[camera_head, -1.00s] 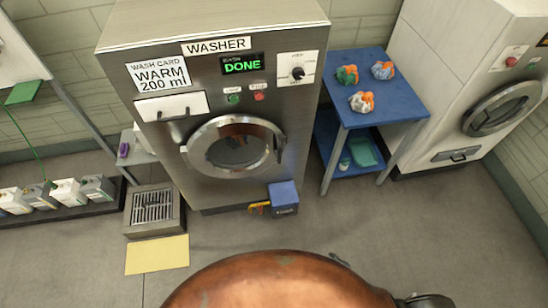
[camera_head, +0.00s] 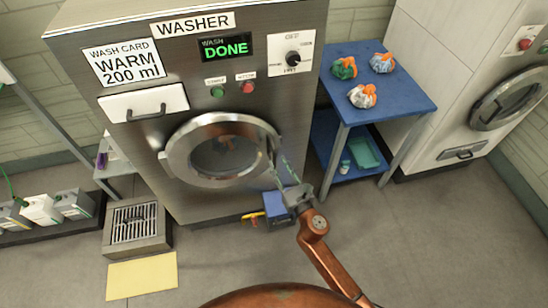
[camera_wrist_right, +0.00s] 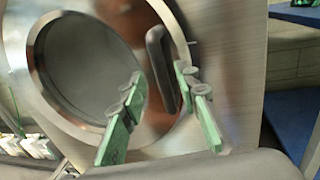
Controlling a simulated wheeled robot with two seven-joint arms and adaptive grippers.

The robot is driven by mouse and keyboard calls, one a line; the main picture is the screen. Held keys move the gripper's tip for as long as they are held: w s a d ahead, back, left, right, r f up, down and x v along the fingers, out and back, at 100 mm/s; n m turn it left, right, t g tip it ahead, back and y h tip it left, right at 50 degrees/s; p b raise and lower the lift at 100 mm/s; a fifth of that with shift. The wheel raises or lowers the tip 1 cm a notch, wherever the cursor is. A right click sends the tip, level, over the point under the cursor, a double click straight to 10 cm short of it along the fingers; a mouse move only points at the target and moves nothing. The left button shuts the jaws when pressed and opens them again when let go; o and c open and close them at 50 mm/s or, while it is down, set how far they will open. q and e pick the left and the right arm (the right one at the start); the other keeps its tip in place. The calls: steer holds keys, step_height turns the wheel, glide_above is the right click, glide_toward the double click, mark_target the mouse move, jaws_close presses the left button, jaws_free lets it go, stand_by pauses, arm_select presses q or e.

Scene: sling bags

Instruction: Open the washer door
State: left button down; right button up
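The steel washer (camera_head: 105,195) shows a green DONE on its display (camera_head: 225,47). Its round door (camera_head: 182,150) looks shut, with a glass window in a metal ring. In the right wrist view the dark upright door handle (camera_wrist_right: 162,68) is at the right side of the door ring (camera_wrist_right: 52,110). My right gripper (camera_head: 281,170) is in front of the door's right edge. Its green-padded fingers are open in the right wrist view (camera_wrist_right: 160,78), with the handle appearing between their tips. I cannot tell whether they touch it. My left gripper is not in view.
A blue table (camera_head: 405,95) with several tied bundles stands right of the washer. A blue box (camera_head: 276,205) is on the floor below the door, close to my right arm. A floor grate (camera_head: 137,225) and yellow mat (camera_head: 142,277) are at lower left.

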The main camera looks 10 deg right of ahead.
mark_target(275, 159)
steer(key=shift+b+x, duration=0.3)
steer(key=shift+x, duration=2)
steer(key=shift+f, duration=0.1)
jaws_close()
